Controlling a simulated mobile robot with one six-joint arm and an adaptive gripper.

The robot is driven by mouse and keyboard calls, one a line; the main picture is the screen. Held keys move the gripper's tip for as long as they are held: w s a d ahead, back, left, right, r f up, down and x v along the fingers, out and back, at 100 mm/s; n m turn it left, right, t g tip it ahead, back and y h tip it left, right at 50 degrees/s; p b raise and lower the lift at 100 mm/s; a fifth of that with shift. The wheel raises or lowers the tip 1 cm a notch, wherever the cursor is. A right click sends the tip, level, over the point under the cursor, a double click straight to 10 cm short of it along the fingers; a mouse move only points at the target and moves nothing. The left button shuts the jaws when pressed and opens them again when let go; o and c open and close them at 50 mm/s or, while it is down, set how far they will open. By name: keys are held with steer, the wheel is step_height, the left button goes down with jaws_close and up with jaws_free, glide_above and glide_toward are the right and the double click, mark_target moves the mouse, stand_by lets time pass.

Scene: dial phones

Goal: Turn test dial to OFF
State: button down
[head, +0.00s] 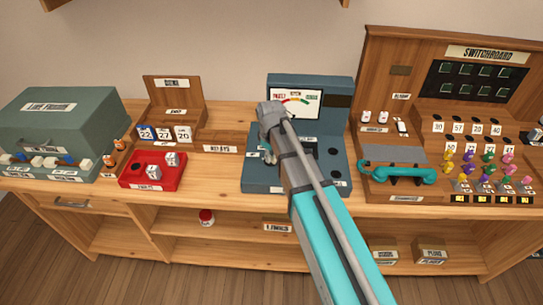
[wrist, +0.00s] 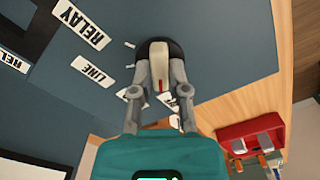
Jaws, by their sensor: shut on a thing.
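The blue-grey tester (head: 257,181) stands mid-counter, with a meter (head: 296,103) on its upright back. In the wrist view its panel (wrist: 215,40) fills the upper part, with RELAY (wrist: 82,25) and LINE (wrist: 93,70) labels around the dial. The test dial (wrist: 160,52) has a dark rounded body and a pale grip with a red mark. My gripper (wrist: 159,78) is shut on the dial, one finger on each side of the grip. The other labels near the dial are partly hidden by the fingers, and I cannot read OFF. In the head view my arm hides the dial; my gripper (head: 268,154) shows beside it.
A red tray (head: 139,184) with relay blocks sits left of the tester; it also shows in the wrist view (wrist: 236,130). The wooden switchboard (head: 400,60) with a teal handset (head: 398,173) stands close on the right. A green case (head: 60,112) is far left.

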steer(key=shift+n, duration=1.2)
steer(key=c, duration=0.6)
jaws_free()
steer(key=shift+d, duration=0.1)
steer(key=s+d+m, duration=0.2)
steer(key=d, duration=0.1)
steer(key=s+d+r+m+p, duration=0.1)
steer(key=s+d+m, duration=0.1)
steer(key=d, duration=0.2)
steer(key=s+d+m, duration=0.2)
steer(key=s+d, duration=0.1)
steer(key=d, duration=0.1)
steer(key=shift+d+r+m, duration=0.2)
steer(key=shift+d+m, duration=0.05)
steer(key=shift+m, duration=0.15)
steer(key=s+d+m, duration=0.2)
steer(key=s+d+m+p, duration=0.1)
steer(key=s+d+m, duration=0.1)
steer(key=d, duration=0.1)
steer(key=s+d+r+m, duration=0.1)
steer(key=s+d+m, duration=0.1)
steer(key=d, duration=0.1)
steer(key=shift+s, duration=0.25)
steer(key=shift+a, duration=0.1)
